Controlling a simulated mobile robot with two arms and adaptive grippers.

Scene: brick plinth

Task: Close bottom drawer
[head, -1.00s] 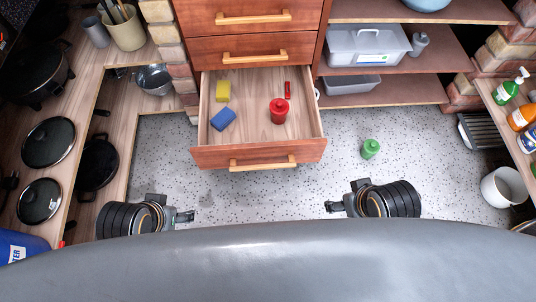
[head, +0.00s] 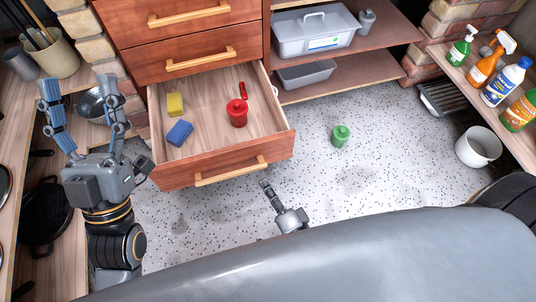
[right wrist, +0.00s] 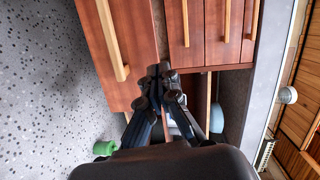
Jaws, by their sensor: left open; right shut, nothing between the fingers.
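The bottom drawer (head: 226,172) of a red-brown wooden cabinet is pulled out. A yellow sponge (head: 175,104), a blue sponge (head: 179,133), a red bottle (head: 237,113) and a small red item (head: 243,89) lie or stand in it. Its wooden handle (head: 231,171) is on the front. My left gripper (head: 82,100) is open and raised to the left of the drawer, touching nothing I can make out. My right gripper (head: 265,184) is shut and empty, low in front of the drawer's right part. In the right wrist view the shut fingertips (right wrist: 160,72) are near the drawer front (right wrist: 125,50).
Shelves hold a grey lidded box (head: 316,36). A white pot (head: 478,146) stands at the right. A counter with pans borders the left. The floor before the drawer is clear.

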